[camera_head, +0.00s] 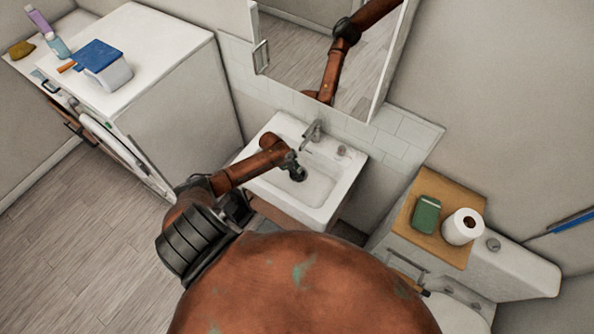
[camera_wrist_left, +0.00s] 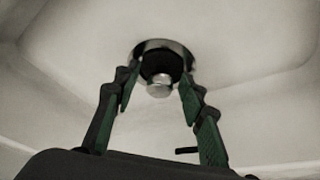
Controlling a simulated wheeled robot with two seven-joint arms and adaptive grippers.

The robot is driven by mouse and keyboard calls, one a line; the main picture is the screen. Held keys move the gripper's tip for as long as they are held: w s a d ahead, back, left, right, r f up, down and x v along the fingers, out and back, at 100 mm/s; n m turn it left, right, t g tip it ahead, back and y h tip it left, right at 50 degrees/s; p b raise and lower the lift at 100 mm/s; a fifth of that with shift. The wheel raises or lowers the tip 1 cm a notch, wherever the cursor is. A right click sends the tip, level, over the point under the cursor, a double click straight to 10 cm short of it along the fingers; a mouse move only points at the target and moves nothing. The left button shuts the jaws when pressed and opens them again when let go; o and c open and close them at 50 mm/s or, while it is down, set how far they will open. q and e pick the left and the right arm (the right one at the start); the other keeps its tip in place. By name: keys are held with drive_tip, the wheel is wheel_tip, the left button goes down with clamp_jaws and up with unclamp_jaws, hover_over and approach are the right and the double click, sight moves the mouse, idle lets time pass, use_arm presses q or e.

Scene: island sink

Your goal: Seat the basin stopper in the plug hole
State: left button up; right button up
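The white basin (camera_head: 318,188) is below the mirror. My left gripper (camera_head: 298,174) reaches down into it, over the plug hole, which it mostly hides in the head view. In the left wrist view, the plug hole (camera_wrist_left: 162,44) is a dark round opening with a metal rim. A dark stopper with a rounded silver knob (camera_wrist_left: 160,87) appears at the hole, between the fingers of my left gripper (camera_wrist_left: 158,84). The fingers are spread, with gaps beside the knob. I cannot tell whether the stopper is fully seated or tilted. My right gripper is not in view.
A metal tap (camera_head: 313,131) stands at the basin's back edge, with a small pale round object (camera_head: 342,150) on the rim beside it. A wooden board (camera_head: 407,222) at the right carries a green box (camera_head: 426,214) and a paper roll (camera_head: 462,227).

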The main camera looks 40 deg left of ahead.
use_arm(q)
drive_tip(key=v, duration=1.2)
drive_tip(key=shift+r, duration=0.1)
idle(0.4)
